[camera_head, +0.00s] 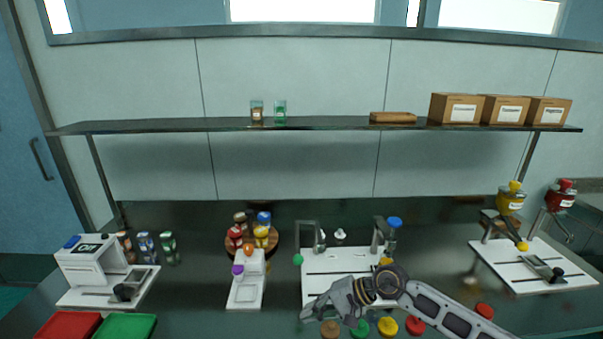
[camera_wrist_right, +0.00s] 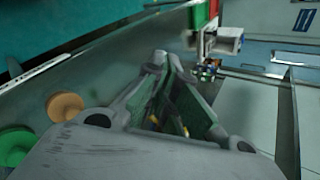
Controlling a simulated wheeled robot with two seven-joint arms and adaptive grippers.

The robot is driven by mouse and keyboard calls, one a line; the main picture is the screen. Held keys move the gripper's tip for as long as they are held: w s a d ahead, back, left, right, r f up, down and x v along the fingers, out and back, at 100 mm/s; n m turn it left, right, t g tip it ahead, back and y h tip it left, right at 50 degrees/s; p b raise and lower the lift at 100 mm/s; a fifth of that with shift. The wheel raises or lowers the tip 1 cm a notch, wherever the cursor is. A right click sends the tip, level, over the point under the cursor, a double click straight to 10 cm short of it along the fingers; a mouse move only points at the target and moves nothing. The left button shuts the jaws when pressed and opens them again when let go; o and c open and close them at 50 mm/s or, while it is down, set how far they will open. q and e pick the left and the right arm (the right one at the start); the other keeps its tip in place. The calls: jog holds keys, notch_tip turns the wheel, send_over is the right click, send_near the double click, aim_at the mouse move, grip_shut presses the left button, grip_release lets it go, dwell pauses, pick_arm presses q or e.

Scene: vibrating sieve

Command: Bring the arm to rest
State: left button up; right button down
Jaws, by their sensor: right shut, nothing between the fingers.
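My right arm reaches in from the lower right of the head view, and my right gripper (camera_head: 308,314) points left, in front of the middle white board (camera_head: 318,290). In the right wrist view my right gripper (camera_wrist_right: 172,122) shows large, with its fingers shut and nothing held. The gripper is near the front of the counter, beside a row of coloured round pieces, including a brown one (camera_head: 330,328) that also shows in the wrist view (camera_wrist_right: 65,106). My left gripper is in neither view.
A white machine (camera_head: 88,268) stands at the left, behind a red tray (camera_head: 68,326) and a green tray (camera_head: 125,327). A small white stand (camera_head: 245,291) is left of the gripper. A white board (camera_head: 510,279) with dispensers is at the right. A shelf (camera_head: 330,123) holds boxes.

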jog(key=a+r+m+t+y, duration=0.4)
jog(key=a+r+m+y, duration=0.25)
jog(key=r+m, duration=0.35)
jog(key=w+d+r+m+t+h, duration=0.35)
jog(key=m+t, duration=0.25)
jog(key=m, duration=0.5)
jog(key=w+d+r+m+t+h, duration=0.25)
jog(key=d+r+m+t, duration=0.35)
jog(key=m, duration=0.6)
jog(key=s+d+f+m+g+h, duration=0.35)
jog(key=d+f+m+h, duration=1.05)
jog(key=m, duration=0.6)
jog(key=s+d+f+m+g+y, duration=0.1)
jog(key=s+f+m+g, duration=0.45)
jog(key=s+f, duration=0.4)
jog(key=s+d+f+m+g+y, duration=0.2)
jog(key=s+f+m+g, duration=0.35)
jog(key=s, duration=0.75)
notch_tip(320, 180, down, 33)
jog(key=s, duration=0.2)
jog(key=s+d+f+g, duration=0.1)
jog(key=s+d+f, duration=0.1)
jog(key=s+f, duration=0.8)
jog(key=s+d+f+g, duration=0.1)
jog(key=s+d+f, duration=0.1)
jog(key=s+f, duration=0.8)
jog(key=shift+s, duration=1.05)
